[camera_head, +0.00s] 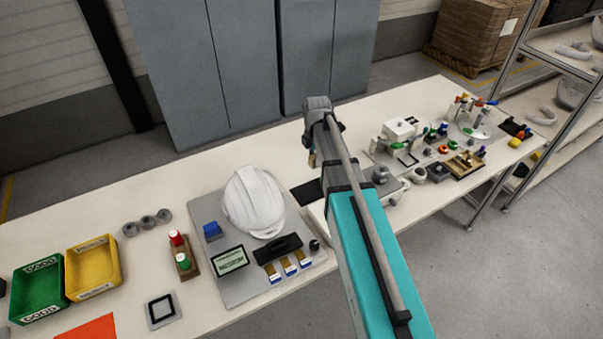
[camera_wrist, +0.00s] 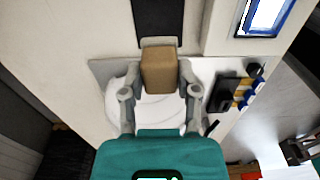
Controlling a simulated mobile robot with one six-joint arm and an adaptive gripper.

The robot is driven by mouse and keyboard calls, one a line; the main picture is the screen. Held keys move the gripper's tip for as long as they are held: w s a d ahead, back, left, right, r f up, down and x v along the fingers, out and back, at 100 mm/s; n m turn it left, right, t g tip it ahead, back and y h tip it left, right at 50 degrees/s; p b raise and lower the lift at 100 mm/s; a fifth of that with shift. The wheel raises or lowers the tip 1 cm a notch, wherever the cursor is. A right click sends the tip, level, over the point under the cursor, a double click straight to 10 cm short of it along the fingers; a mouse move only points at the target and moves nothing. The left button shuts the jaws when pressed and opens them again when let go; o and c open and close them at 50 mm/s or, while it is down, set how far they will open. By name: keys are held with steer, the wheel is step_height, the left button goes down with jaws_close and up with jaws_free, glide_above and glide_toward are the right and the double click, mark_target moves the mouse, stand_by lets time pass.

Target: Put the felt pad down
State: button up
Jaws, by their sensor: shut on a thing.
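A tan, block-shaped piece, which I take for the felt pad (camera_wrist: 158,72), is between my gripper's fingers (camera_wrist: 160,80) in the wrist view. My gripper is shut on its two sides. In the head view my gripper (camera_head: 315,142) is over the table, to the right of and beyond the white helmet shell, and only a sliver of tan (camera_head: 312,159) shows below it. A dark flat mat (camera_head: 306,192) lies on the table near there; in the wrist view it (camera_wrist: 158,20) is just past the pad. I cannot tell the pad's height above the table.
The white helmet shell (camera_head: 252,203) sits on a grey board (camera_head: 237,289) with a black-handled tool and several small parts. Yellow (camera_head: 92,266) and green (camera_head: 38,292) bins stand at left. Fixtures and small parts crowd the table's right. Grey cabinets (camera_head: 235,70) stand behind.

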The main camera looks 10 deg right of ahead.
steer(key=s, duration=0.2)
steer(key=shift+s+a+f, duration=0.25)
steer(key=shift+s+a, duration=0.05)
steer(key=shift+s, duration=0.1)
steer(key=w+f+b, duration=0.2)
steer(key=w+b, duration=0.1)
steer(key=w, duration=0.1)
steer(key=w+f+b, duration=0.3)
steer(key=w, duration=0.1)
steer(key=w+f+b, duration=0.2)
steer(key=w+f, duration=0.1)
steer(key=w, duration=0.1)
steer(key=shift+w+a+f+b, duration=0.25)
steer(key=shift+w+a+b, duration=0.05)
steer(key=shift+b, duration=0.1)
steer(key=shift+w+f, duration=0.25)
steer(key=shift+w, duration=0.05)
steer(key=shift+w+f+b, duration=0.3)
steer(key=shift+f+b, duration=0.1)
steer(key=shift+b, duration=0.25)
steer(key=shift+w+f+b, duration=0.1)
steer(key=shift+f+b, duration=1.5)
steer(key=shift+f, duration=0.05)
